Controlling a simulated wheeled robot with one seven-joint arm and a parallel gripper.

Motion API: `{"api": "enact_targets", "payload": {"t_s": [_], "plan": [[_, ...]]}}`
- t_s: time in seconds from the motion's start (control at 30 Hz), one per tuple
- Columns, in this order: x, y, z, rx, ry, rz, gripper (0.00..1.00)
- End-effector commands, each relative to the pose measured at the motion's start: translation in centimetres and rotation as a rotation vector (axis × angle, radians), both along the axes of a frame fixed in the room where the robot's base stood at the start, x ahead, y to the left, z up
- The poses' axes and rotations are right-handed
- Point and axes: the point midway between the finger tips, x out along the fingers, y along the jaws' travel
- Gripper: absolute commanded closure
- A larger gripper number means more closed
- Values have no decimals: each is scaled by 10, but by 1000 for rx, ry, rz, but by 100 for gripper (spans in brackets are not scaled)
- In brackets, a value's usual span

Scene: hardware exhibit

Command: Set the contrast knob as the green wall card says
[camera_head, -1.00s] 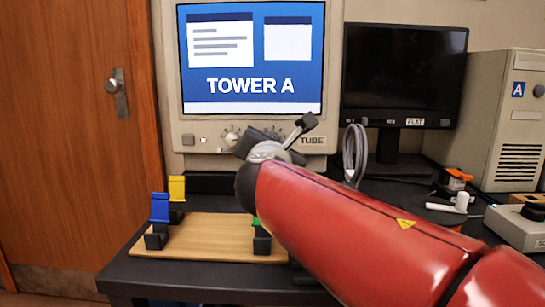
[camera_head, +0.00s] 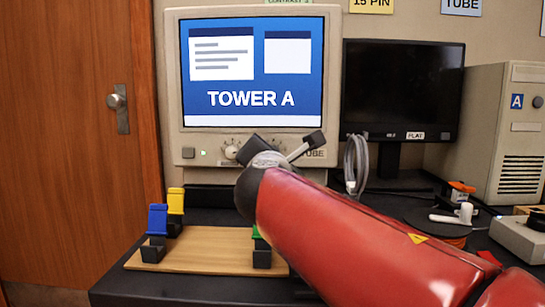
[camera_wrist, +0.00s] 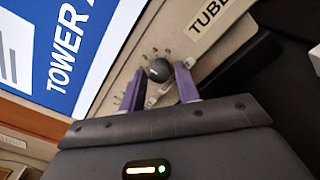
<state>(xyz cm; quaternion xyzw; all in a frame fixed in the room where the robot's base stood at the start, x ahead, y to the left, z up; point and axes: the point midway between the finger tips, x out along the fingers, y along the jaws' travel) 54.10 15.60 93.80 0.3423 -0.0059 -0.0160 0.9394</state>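The green wall card (camera_head: 289,2) is cut off by the top edge of the head view; it seems to read "CONTRAST 2". The beige tube monitor (camera_head: 172,80) shows "TOWER A" and has a row of controls under its screen. My wrist hides part of the panel in the head view.
A black flat monitor (camera_head: 403,88) and a beige computer tower (camera_head: 499,130) stand to the right. A grey cable loop (camera_head: 356,163) hangs beside the tube monitor. A wooden board (camera_head: 200,248) with coloured holders lies in front on the dark table (camera_head: 130,285).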

Motion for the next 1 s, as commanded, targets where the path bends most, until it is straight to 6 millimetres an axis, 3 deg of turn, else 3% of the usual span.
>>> {"api": "enact_targets", "payload": {"t_s": [0.1, 0.43, 0.8, 1.0], "plan": [[0, 0, 0, 0, 0, 0, 55], [-5, 0, 0, 0, -1, 1, 55], [-64, 2, 1, 0, -2, 1, 55], [-78, 3, 0, -1, 0, 0, 55]]}}
